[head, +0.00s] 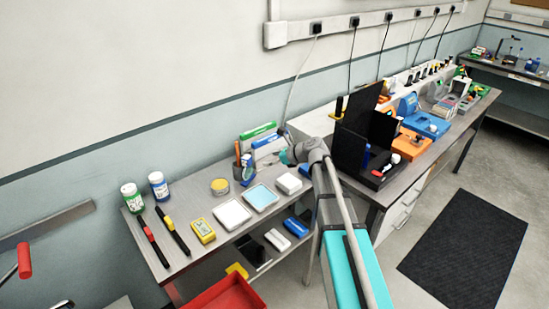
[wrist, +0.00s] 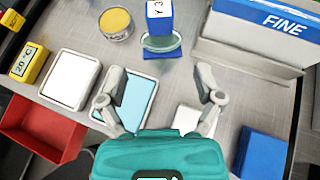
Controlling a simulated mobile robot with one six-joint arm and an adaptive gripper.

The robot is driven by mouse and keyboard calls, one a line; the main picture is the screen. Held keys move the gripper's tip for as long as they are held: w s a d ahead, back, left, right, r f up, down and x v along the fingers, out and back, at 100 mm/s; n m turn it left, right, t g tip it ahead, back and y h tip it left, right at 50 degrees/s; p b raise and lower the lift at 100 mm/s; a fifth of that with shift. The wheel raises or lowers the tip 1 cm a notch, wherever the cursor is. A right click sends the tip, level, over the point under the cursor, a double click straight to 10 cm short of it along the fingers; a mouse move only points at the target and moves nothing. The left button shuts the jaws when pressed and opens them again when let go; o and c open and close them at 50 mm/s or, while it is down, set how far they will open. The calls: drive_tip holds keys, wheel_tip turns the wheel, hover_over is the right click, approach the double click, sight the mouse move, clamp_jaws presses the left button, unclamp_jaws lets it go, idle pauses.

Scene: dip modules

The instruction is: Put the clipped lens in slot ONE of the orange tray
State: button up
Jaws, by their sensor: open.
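The clipped lens (wrist: 160,43) is a clear oval disc in a blue holder with a white label, standing upright near the top middle of the wrist view. In the head view the blue-rimmed lens (head: 248,172) is small, beside a cup of pencils. My gripper (wrist: 160,82) is open and empty, its two fingers spread wide, short of the lens and apart from it. In the head view my gripper's end is partly hidden by my arm. An orange block-like object (head: 410,145), perhaps the orange tray, is on the farther bench; its slots cannot be made out.
A white-lined tray (wrist: 69,81), a blue-lined tray (wrist: 135,103), a yellow-topped tin (wrist: 115,22) and a yellow timer-like block (wrist: 27,62) lie left of the lens. A holder marked FINE (wrist: 250,62) stands right. Tall black panels (head: 357,135) rise on the farther bench.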

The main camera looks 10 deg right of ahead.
idle(0.4)
drive_tip(key=s+f+n, duration=0.1)
drive_tip(key=s+n, duration=0.1)
drive_tip(key=s+f+n+g+h, duration=0.1)
drive_tip(key=s+f+n, duration=0.1)
drive_tip(key=s+n, duration=0.1)
drive_tip(key=s+f+n+g+h, duration=0.1)
drive_tip(key=s+n, duration=0.1)
drive_tip(key=s, duration=0.1)
drive_tip(key=shift+s+d+f+n, duration=0.15)
drive_tip(key=shift+s+n, duration=0.05)
drive_tip(key=shift+n, duration=0.1)
drive_tip(key=s+d+f+n+g+h, duration=0.2)
drive_tip(key=s+d+n+h, duration=0.2)
drive_tip(key=s+n, duration=0.4)
drive_tip(key=s+d+f+n+g+h, duration=0.2)
drive_tip(key=s+d+f+n+h, duration=0.1)
drive_tip(key=s+n, duration=0.6)
drive_tip(key=shift+s+d+f+g+h, duration=0.2)
drive_tip(key=shift+s+d+g+h, duration=0.3)
drive_tip(key=shift+s, duration=0.65)
drive_tip(key=c, duration=0.4)
